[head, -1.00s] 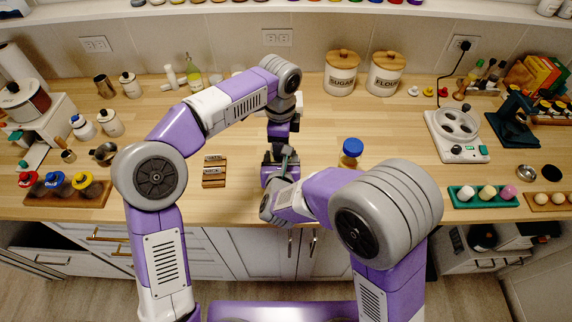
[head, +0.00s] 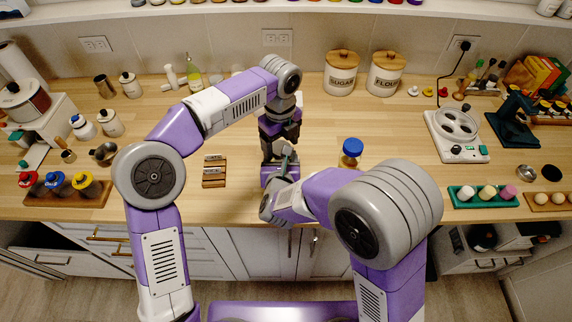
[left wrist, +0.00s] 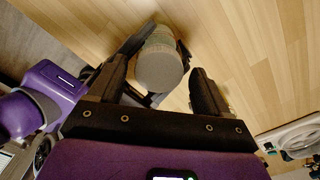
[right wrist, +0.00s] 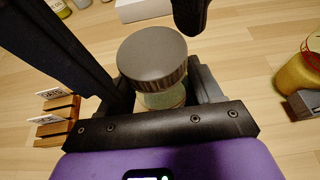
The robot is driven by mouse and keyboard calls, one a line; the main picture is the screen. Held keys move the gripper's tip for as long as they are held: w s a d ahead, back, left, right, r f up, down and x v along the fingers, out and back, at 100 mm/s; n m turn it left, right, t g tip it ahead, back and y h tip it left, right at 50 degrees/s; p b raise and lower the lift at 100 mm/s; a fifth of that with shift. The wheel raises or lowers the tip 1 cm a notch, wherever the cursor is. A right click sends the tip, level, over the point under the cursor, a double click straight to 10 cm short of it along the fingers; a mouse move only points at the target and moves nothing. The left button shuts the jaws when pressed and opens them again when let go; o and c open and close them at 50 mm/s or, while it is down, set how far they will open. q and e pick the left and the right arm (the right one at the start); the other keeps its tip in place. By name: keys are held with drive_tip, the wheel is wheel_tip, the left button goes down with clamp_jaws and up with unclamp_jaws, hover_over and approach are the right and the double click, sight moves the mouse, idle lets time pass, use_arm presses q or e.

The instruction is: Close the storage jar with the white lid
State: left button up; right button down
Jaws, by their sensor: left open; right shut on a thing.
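A small jar with a ridged, dark-looking grey lid (right wrist: 152,57) on top shows in the right wrist view. Its pale greenish glass body (right wrist: 162,98) is partly hidden under the lid. My right gripper (right wrist: 155,92) is shut around the jar body. The left wrist view shows the round lid top (left wrist: 160,68) between the fingers of my left gripper (left wrist: 158,88), which is open with room on the right side. In the head view my left gripper (head: 280,150) is above the right one, and the arms hide most of the jar. The lid looks grey, not clearly white.
A blue-lidded amber jar (head: 352,151) stands to the right of the grippers. A wooden card holder (head: 214,171) lies to the left. A scale-like appliance (head: 460,133) is at the right. The counter (head: 400,150) between is mostly clear.

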use_arm(q)
drive_tip(key=shift+r, duration=2.25)
drive_tip(key=shift+c, duration=1.4)
drive_tip(key=n, duration=0.5)
drive_tip(key=shift+r+n, duration=0.3)
drive_tip(key=shift+r, duration=0.1)
drive_tip(key=n, duration=0.5)
drive_tip(key=shift+r, duration=0.4)
drive_tip(key=n, duration=0.3)
drive_tip(key=r+n, duration=0.1)
drive_tip(key=n, duration=0.9)
drive_tip(key=shift+r, duration=0.4)
